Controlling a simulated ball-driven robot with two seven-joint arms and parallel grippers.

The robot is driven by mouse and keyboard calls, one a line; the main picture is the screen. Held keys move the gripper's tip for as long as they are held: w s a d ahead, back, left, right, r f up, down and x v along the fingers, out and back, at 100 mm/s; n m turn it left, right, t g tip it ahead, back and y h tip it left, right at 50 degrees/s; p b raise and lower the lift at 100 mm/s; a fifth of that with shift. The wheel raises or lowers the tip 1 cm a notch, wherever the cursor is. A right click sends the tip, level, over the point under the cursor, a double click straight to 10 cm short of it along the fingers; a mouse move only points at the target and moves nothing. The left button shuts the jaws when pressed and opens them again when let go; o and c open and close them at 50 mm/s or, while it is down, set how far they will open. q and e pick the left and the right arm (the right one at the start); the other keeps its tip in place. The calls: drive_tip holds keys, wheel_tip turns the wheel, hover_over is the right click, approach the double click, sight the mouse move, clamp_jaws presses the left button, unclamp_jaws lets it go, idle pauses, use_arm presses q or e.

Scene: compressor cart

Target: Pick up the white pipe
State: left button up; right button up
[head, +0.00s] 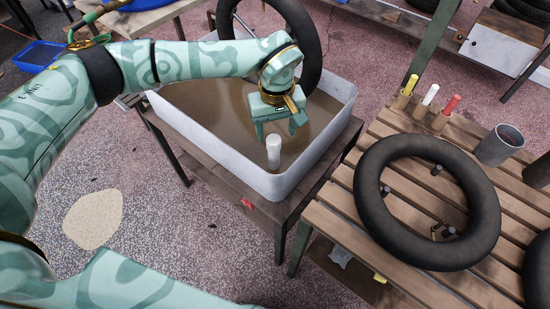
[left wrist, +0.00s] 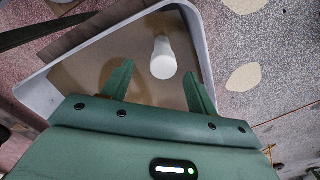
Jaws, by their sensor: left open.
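The white pipe (head: 273,151) stands upright in the front corner of a light grey tub (head: 345,110) holding brown water. My left gripper (head: 279,131) is over the tub, its fingers pointing down, close to the pipe in the head view. In the left wrist view the pipe (left wrist: 163,58) shows beyond and between the two spread fingertips (left wrist: 160,78), nearer the right one. The left gripper is open and holds nothing. My right gripper does not show.
The tub sits on a dark wooden table (head: 335,147). To the right, a slatted bench (head: 320,225) bears a black tire (head: 372,205), a grey metal cup (head: 500,146) and yellow, white and red sticks in wooden holders. Another tire (head: 306,50) stands upright in the tub.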

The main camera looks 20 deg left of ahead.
sight(274, 139)
use_arm(q)
drive_tip(key=f, duration=0.1)
drive_tip(key=f+b, duration=0.1)
drive_tip(key=f, duration=0.1)
drive_tip(key=f+b, duration=0.1)
drive_tip(key=f, duration=0.1)
drive_tip(key=shift+a+f, duration=0.25)
drive_tip(key=shift+a, duration=0.1)
drive_tip(key=shift+r, duration=0.1)
drive_tip(key=shift+c, duration=0.2)
clamp_jaws()
